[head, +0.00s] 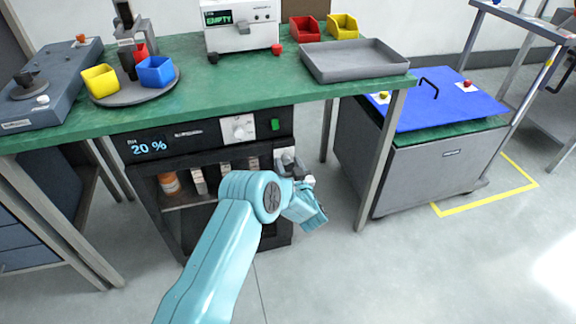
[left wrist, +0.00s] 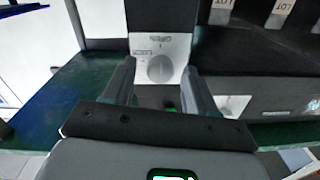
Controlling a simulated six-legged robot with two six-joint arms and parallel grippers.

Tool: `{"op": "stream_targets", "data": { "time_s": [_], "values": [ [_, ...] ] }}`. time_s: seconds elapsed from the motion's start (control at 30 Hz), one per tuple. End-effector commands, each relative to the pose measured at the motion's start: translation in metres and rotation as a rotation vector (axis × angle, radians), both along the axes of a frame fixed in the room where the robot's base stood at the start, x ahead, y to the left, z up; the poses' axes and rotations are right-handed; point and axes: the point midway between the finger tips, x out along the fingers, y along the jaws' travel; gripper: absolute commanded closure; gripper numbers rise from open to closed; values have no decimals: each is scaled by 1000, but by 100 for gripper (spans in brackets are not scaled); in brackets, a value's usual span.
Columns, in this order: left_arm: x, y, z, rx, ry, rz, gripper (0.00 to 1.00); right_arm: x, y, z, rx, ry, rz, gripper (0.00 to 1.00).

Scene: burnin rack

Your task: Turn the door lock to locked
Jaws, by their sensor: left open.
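The door lock is a grey round knob (left wrist: 160,69) on a white plate, set on a dark upright strip, in the left wrist view. My left gripper (left wrist: 158,75) is open, with one finger on each side of the knob in that picture; contact cannot be told. In the head view my left gripper (head: 291,166) is at the right front of the black cabinet (head: 183,140) under the bench, and the wrist and hand largely hide the lock. My right gripper is not in view.
The cabinet has a display reading 20 %, a dial (head: 239,128), a green switch (head: 275,125) and shelves with a bottle (head: 170,183) and boxes. The green bench (head: 215,85) overhangs it. A grey chest with a blue lid (head: 435,100) stands right. The floor in front is clear.

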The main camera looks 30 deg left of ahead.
Motion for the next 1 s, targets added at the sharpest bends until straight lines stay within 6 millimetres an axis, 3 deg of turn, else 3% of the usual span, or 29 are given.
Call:
{"op": "stream_targets", "data": {
  "time_s": [0.3,0.5,1.0],
  "values": [
    [2,3,0,0,0,0,43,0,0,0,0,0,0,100],
    [2,3,0,0,0,1,99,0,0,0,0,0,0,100],
    [2,4,-2,-82,-97,2,99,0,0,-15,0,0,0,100]
  ]
}}
